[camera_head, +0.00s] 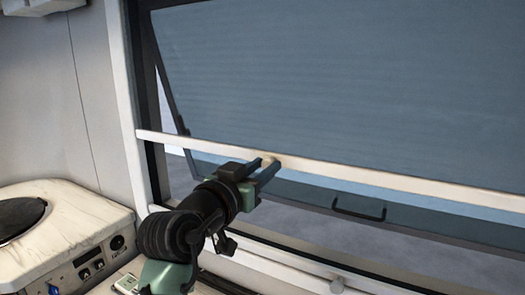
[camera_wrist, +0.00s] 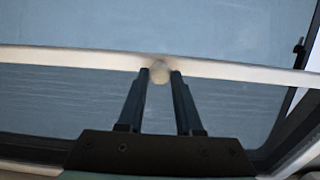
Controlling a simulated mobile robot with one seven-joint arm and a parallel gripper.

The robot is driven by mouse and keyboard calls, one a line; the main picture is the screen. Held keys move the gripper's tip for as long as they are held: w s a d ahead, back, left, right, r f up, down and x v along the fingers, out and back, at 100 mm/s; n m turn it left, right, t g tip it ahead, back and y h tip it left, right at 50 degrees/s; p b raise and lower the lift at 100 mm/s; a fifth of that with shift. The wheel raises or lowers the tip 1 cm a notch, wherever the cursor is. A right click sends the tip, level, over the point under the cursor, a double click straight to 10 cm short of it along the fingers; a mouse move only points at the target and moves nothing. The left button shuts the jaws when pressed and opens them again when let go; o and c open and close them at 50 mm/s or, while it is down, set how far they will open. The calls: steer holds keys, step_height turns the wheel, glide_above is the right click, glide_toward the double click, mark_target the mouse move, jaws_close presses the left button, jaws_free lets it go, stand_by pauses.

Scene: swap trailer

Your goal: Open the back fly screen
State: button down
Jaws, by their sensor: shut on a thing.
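The fly screen shows as a long white bar (camera_head: 390,184) running across the window opening, partway up it. A small pale round knob (camera_wrist: 160,72) sits on the bar, which also crosses the wrist view (camera_wrist: 80,55). My gripper (camera_head: 267,165) reaches up from the lower left, and its two dark fingers are shut on the knob, one on each side, as the wrist view (camera_wrist: 160,75) shows. The knob is partly hidden by the fingers in the head view. I cannot clearly tell the screen's mesh from the blue-grey pane behind it.
The blue-grey window pane (camera_head: 330,85) is tilted outward behind the bar, with a dark handle (camera_head: 359,211) near its lower edge. A white window frame (camera_head: 123,90) stands at left. A pale counter unit (camera_head: 75,232) with a dark round top is at lower left.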

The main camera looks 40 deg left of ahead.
step_height(320, 180, down, 20)
steer(key=b, duration=1.2)
steer(key=c, duration=0.6)
jaws_free()
steer(key=shift+r, duration=0.1)
steer(key=v, duration=1.3)
